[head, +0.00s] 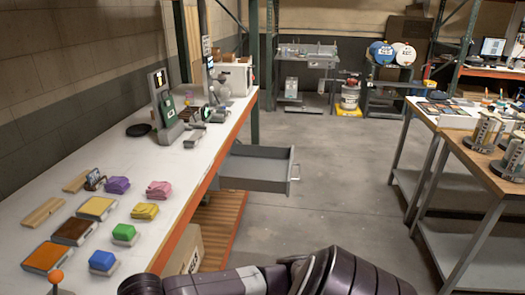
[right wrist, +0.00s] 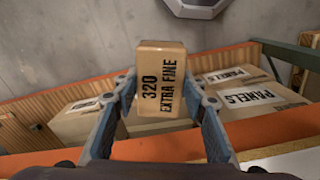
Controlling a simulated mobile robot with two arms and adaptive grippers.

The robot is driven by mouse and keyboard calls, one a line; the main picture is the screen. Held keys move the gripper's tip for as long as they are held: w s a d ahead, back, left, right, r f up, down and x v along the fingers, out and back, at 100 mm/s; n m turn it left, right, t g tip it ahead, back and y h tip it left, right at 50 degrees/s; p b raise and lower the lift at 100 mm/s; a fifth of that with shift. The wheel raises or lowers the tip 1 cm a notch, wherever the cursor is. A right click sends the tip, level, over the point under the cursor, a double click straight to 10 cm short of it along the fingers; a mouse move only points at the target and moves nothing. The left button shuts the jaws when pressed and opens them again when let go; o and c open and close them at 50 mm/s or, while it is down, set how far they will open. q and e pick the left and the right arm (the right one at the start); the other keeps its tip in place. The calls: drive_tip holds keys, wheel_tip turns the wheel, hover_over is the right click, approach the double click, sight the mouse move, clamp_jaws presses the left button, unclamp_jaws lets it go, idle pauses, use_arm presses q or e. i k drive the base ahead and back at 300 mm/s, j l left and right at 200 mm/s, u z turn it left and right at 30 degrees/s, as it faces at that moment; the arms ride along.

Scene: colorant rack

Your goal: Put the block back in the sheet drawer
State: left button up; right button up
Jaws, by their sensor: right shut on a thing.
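The block (right wrist: 160,68) is a small tan block printed "320 EXTRA FINE". In the right wrist view my right gripper (right wrist: 162,98) is shut on it, with one blue-grey finger on each side. The head view does not show the block or this gripper's fingers. My left gripper is in neither view.
The white workbench (head: 165,205) carries sanding blocks, folded cloths and wood samples. Below it, cardboard boxes marked "PANELS" (right wrist: 228,75) stand near an orange slatted shelf (head: 222,215). A wooden-topped table (head: 470,160) stands at right. The floor (head: 330,190) between is clear.

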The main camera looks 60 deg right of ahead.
sight(260, 172)
drive_tip(key=i+l+z, duration=0.15)
drive_tip(key=l+z, duration=0.3)
drive_tip(key=i+l+z, duration=0.25)
drive_tip(key=z, duration=0.25)
drive_tip(key=i+l+z, duration=0.2)
drive_tip(key=i+l, duration=0.4)
drive_tip(key=i+l+z, duration=0.15)
drive_tip(key=i+l, duration=0.4)
drive_tip(key=i, duration=0.25)
drive_tip(key=i+l, duration=0.25)
drive_tip(key=i, duration=0.15)
drive_tip(key=i+l, duration=0.3)
drive_tip(key=i, duration=0.1)
